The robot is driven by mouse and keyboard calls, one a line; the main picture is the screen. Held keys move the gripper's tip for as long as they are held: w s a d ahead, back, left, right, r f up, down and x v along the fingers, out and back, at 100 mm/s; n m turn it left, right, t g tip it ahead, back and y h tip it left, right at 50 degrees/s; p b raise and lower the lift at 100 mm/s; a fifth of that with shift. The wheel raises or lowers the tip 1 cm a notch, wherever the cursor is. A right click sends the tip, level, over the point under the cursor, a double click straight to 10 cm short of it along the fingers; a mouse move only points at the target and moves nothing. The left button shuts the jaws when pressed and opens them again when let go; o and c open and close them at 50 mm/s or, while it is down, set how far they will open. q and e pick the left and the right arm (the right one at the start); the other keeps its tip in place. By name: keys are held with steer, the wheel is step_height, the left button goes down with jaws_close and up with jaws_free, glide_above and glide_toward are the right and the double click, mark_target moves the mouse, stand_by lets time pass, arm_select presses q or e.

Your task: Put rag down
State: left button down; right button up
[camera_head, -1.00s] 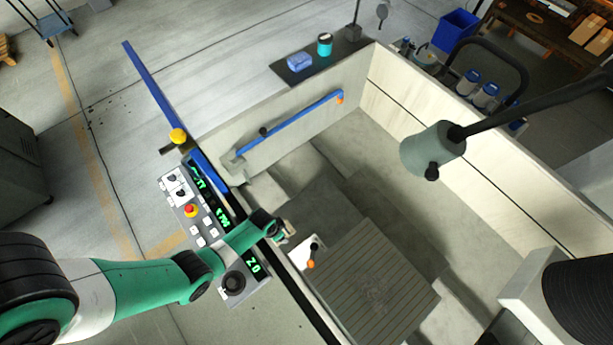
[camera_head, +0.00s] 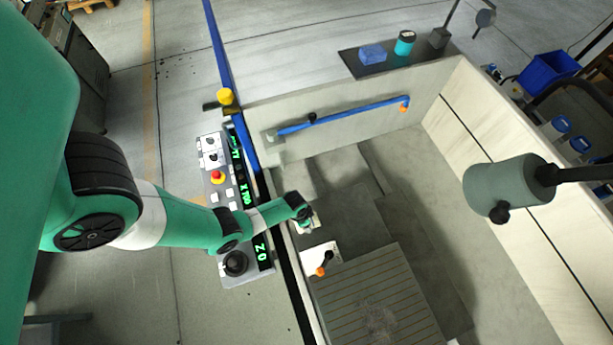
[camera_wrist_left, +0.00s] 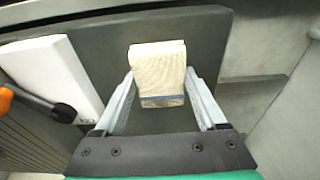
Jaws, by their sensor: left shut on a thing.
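My left gripper (camera_wrist_left: 163,95) is shut on a cream, woven-looking folded rag (camera_wrist_left: 158,70) with a dark blue stripe near its lower edge. The rag sticks out past the fingertips, over a dark grey surface. In the head view the left gripper (camera_head: 309,222) is just inside the near wall of the machine tank, beside the control panel (camera_head: 228,205). There the rag is small and mostly hidden by the gripper. I cannot tell if it touches the surface below. My right gripper is not in view.
A white block (camera_head: 320,261) with an orange-tipped lever lies close to the gripper, near a slatted plate (camera_head: 375,300). A grey cylindrical head (camera_head: 505,188) hangs over the tank's right side. A dark shelf (camera_head: 352,65) at the back holds a blue item (camera_head: 372,54) and a teal tin (camera_head: 404,42).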

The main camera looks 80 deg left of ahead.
arm_select(q)
steer(key=shift+f, duration=0.25)
jaws_free()
steer(key=shift+r, duration=0.1)
steer(key=r+p, duration=0.5)
steer(key=s+r+p, duration=0.1)
steer(key=r+p, duration=0.2)
steer(key=shift+d, duration=0.1)
steer(key=shift+f, duration=0.15)
